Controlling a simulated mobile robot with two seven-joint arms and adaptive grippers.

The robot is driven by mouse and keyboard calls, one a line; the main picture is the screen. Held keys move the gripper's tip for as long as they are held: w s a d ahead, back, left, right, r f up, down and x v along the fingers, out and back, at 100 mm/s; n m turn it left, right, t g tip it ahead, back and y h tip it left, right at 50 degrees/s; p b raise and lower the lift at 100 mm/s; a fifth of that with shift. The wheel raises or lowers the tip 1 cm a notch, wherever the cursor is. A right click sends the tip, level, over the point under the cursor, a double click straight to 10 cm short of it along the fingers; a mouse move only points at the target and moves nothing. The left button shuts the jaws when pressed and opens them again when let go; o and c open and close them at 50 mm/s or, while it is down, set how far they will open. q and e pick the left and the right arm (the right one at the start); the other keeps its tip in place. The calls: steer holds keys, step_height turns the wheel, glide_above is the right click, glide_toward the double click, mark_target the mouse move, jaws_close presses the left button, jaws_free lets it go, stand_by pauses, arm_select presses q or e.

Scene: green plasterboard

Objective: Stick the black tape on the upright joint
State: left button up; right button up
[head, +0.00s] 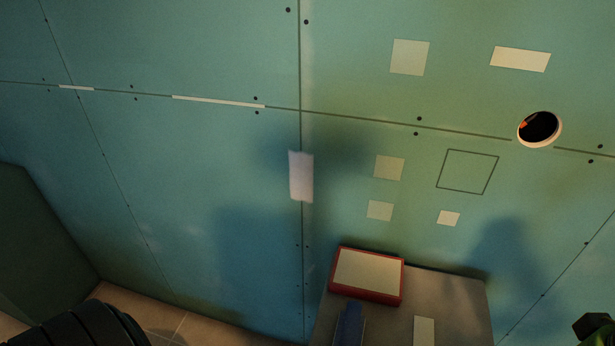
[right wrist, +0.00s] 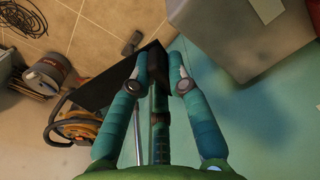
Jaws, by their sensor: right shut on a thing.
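The upright joint (head: 301,243) runs down the green plasterboard wall in the head view. A pale, whitish strip (head: 301,176) lies over it just below the level joint. In the right wrist view my right gripper (right wrist: 163,65) is shut on a dark, flat piece, which I take for the black tape (right wrist: 97,93). The piece extends to the left from between the fingertips; part of it is hidden by the fingers. The right gripper is not clearly seen in the head view, and my left gripper is out of view.
A red-rimmed tray (head: 401,285) stands on a grey box top (head: 450,290) against the wall. The wall has pale patches (head: 409,57) and a round hole (head: 540,128). In the right wrist view an orange machine (right wrist: 80,128) and a bucket (right wrist: 65,79) stand on the tiled floor.

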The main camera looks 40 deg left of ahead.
stand_by(0.6)
steer(key=m, duration=0.3)
steer(key=f+m, duration=0.1)
steer(key=m, duration=0.1)
steer(key=shift+s+m, duration=0.25)
steer(key=shift+m, duration=0.05)
steer(key=m, duration=0.4)
steer(key=f+m, duration=0.1)
steer(key=m, duration=0.1)
steer(key=shift+s, duration=0.3)
steer(key=m, duration=0.4)
steer(key=f+m, duration=0.1)
steer(key=m, duration=0.2)
steer(key=shift+s, duration=0.3)
steer(key=s+f+m, duration=0.1)
steer(key=m, duration=0.9)
steer(key=s+d+f+m, duration=0.1)
steer(key=m, duration=1)
steer(key=s+f+m, duration=0.1)
steer(key=f+m, duration=0.1)
steer(key=m, duration=0.8)
steer(key=shift+s+d, duration=0.15)
